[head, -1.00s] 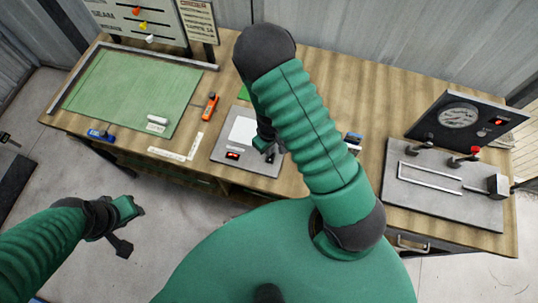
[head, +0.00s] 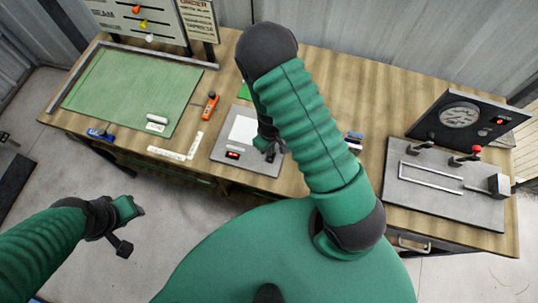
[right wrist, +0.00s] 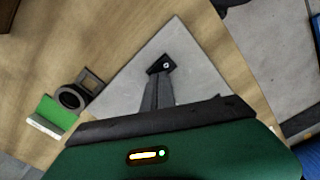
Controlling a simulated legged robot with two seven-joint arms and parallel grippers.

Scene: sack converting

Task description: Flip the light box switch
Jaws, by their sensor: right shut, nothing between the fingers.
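The light box (head: 218,150) is a grey plate with a white panel (head: 243,131) on the bench, in the middle of the head view. A small black part with a red face (head: 233,155), which looks like the switch, sits near its front edge. My right gripper (head: 270,152) is shut and empty over the right side of the box, to the right of the red part. Its arm hides part of the box. In the right wrist view the shut fingers (right wrist: 160,66) point at the grey plate (right wrist: 200,75); contact cannot be judged. My left gripper (head: 130,208) hangs off the bench front; its jaws are unclear.
A green mat (head: 130,90) lies at the left of the bench, with an orange tool (head: 210,106) beside it. A grey press station with a gauge (head: 459,116) stands at the right. In the right wrist view a black ring (right wrist: 70,98) lies beside the box.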

